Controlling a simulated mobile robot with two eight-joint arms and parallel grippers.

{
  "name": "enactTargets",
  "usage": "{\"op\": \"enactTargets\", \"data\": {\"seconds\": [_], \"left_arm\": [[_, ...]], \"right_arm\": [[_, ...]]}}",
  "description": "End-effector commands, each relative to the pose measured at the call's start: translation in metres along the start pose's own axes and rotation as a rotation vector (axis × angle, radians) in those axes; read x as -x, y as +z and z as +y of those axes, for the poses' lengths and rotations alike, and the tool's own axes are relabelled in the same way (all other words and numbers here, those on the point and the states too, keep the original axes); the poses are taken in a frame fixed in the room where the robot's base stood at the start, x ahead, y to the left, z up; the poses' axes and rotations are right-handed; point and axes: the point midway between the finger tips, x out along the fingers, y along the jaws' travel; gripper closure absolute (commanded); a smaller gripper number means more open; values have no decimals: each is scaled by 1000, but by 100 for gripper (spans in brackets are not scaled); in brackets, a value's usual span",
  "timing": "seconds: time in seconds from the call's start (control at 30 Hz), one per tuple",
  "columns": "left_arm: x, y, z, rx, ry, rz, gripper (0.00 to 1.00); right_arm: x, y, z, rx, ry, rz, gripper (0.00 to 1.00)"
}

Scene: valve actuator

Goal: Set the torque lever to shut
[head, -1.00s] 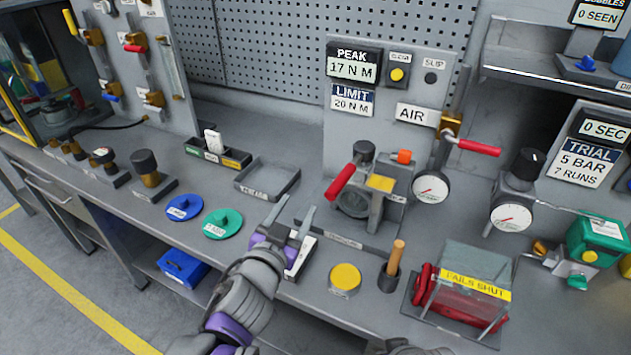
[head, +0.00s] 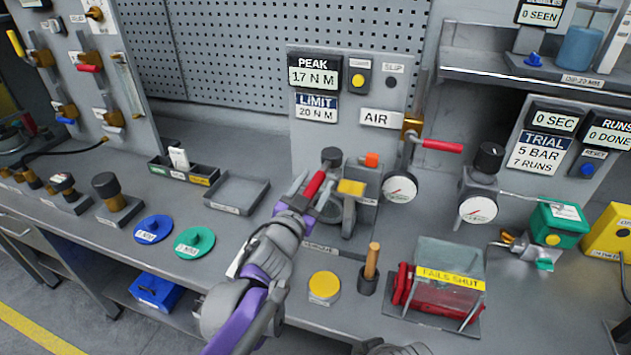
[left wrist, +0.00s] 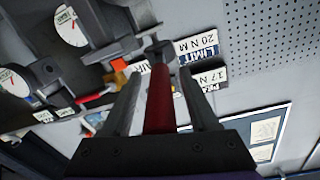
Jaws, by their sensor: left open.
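The torque lever is the red handle (head: 314,185) on the grey valve stand, under the PEAK 17 N M and LIMIT 20 N M displays. It slants up to the right toward a dark round knob (head: 331,156). My left gripper (head: 312,190) is at the lever with its fingers on either side of it. In the left wrist view the red lever (left wrist: 160,100) lies between the two open fingers, with a gap visible on each side. The lower part of the valve is partly hidden by my gripper. My right gripper is not clearly seen.
A second red handle (head: 442,145) sticks out by the AIR label (head: 381,118). A yellow disc (head: 324,286), a wooden-handled tool (head: 372,260) and a clear box with red parts (head: 440,285) stand in front. Blue (head: 153,229) and green (head: 194,241) discs lie left.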

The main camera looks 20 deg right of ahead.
Motion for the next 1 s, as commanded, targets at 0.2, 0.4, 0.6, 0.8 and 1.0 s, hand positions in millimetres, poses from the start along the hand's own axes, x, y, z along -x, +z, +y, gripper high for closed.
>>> {"op": "enactTargets", "data": {"seconds": [0.2,0.4,0.6,0.8,1.0], "left_arm": [[-6,0,0,1,-1,-1,40],[-5,0,0,1,-1,-1,49],[-5,0,0,1,-1,0,85],[-5,0,0,1,-1,0,100],[-5,0,0,1,-1,0,100]], "right_arm": [[1,0,0,0,0,0,100],[1,0,0,0,0,0,100],[1,0,0,0,0,0,100],[1,0,0,0,0,0,100],[1,0,0,0,0,0,100]]}}
